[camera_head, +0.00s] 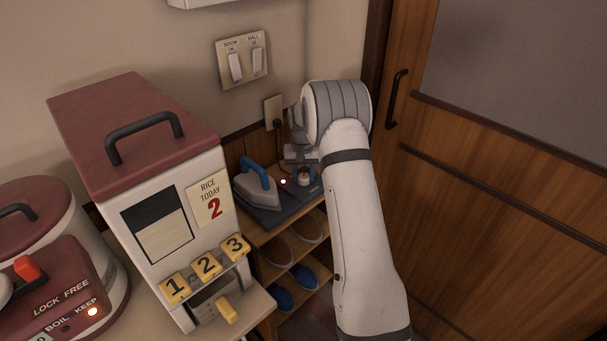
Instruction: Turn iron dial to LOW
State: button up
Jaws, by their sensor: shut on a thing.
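The iron (257,194) has a pale grey body and a blue handle, and rests on a dark grey base (265,218) on top of a small wooden shelf. The dial (305,181) is a small pale knob on the right part of that base, and a small light (283,181) glows left of it. My gripper (304,172) points down over the dial and is shut on it. The dial's markings are too small to read, and my arm covers the base's right side.
A rice dispenser (150,150) with a dark red lid stands close on the left. A wall switch plate (243,59) and an outlet with a cord (274,112) are behind. Shoes (304,277) sit on lower shelves. A wooden door (490,200) is on the right.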

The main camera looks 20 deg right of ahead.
aim_at(303, 175)
jog(key=m, duration=0.3)
jog(key=shift+m, duration=2.1)
jog(key=o, duration=1)
jog(key=shift+r, duration=0.1)
notch_tip(303, 175, up, 7)
jog(key=shift+w, duration=0.1)
jog(key=shift+r, duration=0.3)
